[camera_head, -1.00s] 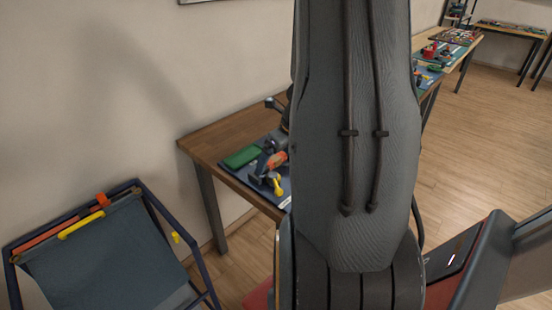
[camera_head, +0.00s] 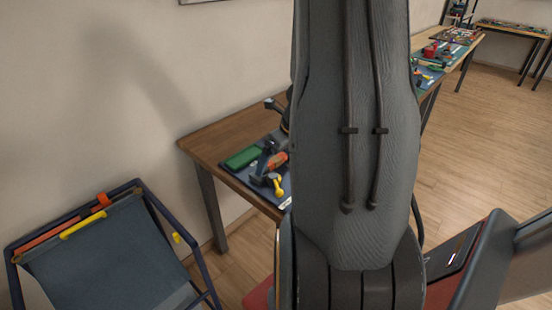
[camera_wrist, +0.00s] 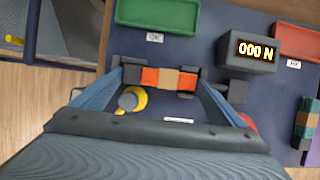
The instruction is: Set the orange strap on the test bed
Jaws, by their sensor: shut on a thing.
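The orange strap (camera_wrist: 150,78), with a tan middle band, lies crosswise between the tips of my gripper (camera_wrist: 168,80) in the wrist view. Dark blocks sit at both ends of the strap; I cannot tell whether they are finger pads or parts of the test bed. My gripper is shut on the strap, over the dark mat. The test bed's grey display box (camera_wrist: 246,53) reads "000 N". A yellow and grey part (camera_wrist: 132,98) shows below the strap.
A green tray (camera_wrist: 158,14) and a red tray (camera_wrist: 297,40) lie on the mat. Another banded strap (camera_wrist: 303,122) is at the right. A rack with a blue-grey cloth (camera_head: 105,255) stands left of the wooden table (camera_head: 212,140). Open floor lies to the right.

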